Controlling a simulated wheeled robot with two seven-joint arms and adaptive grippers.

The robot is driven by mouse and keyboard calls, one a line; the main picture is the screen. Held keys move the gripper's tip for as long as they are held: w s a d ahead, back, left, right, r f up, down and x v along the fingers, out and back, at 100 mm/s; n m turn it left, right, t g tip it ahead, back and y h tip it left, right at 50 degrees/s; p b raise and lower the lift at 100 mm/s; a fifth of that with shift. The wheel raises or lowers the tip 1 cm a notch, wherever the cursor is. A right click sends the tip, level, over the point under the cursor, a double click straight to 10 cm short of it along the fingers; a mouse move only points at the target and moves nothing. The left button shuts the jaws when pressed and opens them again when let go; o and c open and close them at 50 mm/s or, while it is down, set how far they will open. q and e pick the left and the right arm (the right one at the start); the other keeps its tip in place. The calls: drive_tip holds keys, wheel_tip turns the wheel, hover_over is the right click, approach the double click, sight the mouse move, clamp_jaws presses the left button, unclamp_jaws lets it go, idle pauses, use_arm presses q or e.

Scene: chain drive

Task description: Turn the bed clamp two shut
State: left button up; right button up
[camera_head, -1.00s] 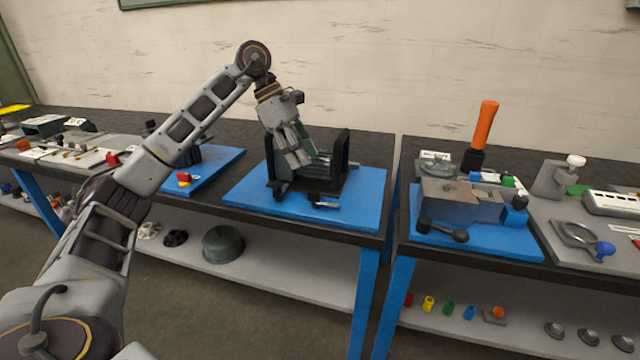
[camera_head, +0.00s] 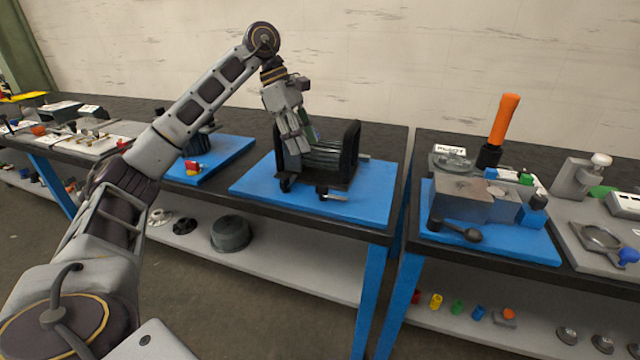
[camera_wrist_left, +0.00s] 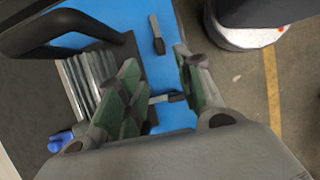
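The black bed fixture (camera_head: 350,150) with grey ribbed bars stands on a blue mat (camera_head: 255,182). Two small clamps sit along its front edge: a dark one (camera_head: 284,185) at the left and one with a light lever (camera_head: 332,194) at the right. I cannot tell which is clamp two. My left gripper (camera_head: 296,148) hangs over the fixture's left front part. In the left wrist view its green-padded fingers (camera_wrist_left: 158,95) are apart. One clamp lever (camera_wrist_left: 168,97) shows in the gap between them, and another (camera_wrist_left: 157,40) lies further out. No contact is visible. My right gripper is out of view.
The fixture's black upright hoop (camera_wrist_left: 60,28) rises close to the left fingers. A gap separates the benches. The front strip of the blue mat is mostly clear.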

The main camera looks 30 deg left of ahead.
sight(321, 184)
use_arm(q)
drive_tip(key=b+x, duration=0.3)
drive_tip(key=x, duration=0.8)
drive_tip(key=shift+f, duration=0.25)
drive_tip(key=shift+w+d+f, duration=0.1)
drive_tip(key=shift+d+f, duration=0.2)
drive_tip(key=shift+f, duration=0.15)
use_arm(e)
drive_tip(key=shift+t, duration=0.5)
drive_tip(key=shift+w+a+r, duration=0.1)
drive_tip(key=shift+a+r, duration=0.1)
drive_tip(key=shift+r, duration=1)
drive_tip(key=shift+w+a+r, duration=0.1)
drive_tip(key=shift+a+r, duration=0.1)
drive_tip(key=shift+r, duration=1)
use_arm(q)
clamp_jaws()
